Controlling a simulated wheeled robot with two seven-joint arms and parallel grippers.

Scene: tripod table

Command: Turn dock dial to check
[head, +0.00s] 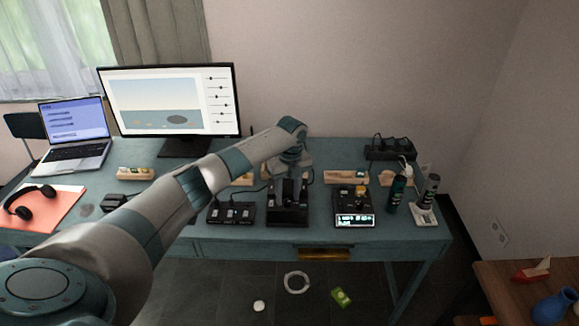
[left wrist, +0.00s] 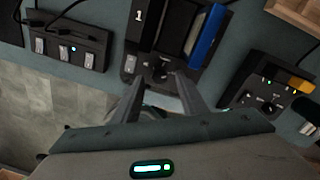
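The dock (head: 288,216) is a black box on the teal desk, near its front edge. In the left wrist view the dock (left wrist: 145,40) carries a white "1" and a blue-edged slab (left wrist: 207,36) in its bay. A small dark dial (left wrist: 160,71) is on the dock's front part. My left gripper (left wrist: 158,82) points at the dial, its two fingers apart with the dial showing between and just beyond the tips. Contact cannot be told. In the head view the left gripper (head: 290,180) is over the dock. The dial's marks are not readable. My right gripper is not in view.
A black switch box (head: 231,213) stands left of the dock, and a device with a lit display (head: 355,220) stands right. Bottles (head: 398,190) stand further right. A monitor (head: 168,100), laptop (head: 75,135) and headphones (head: 30,200) occupy the left side.

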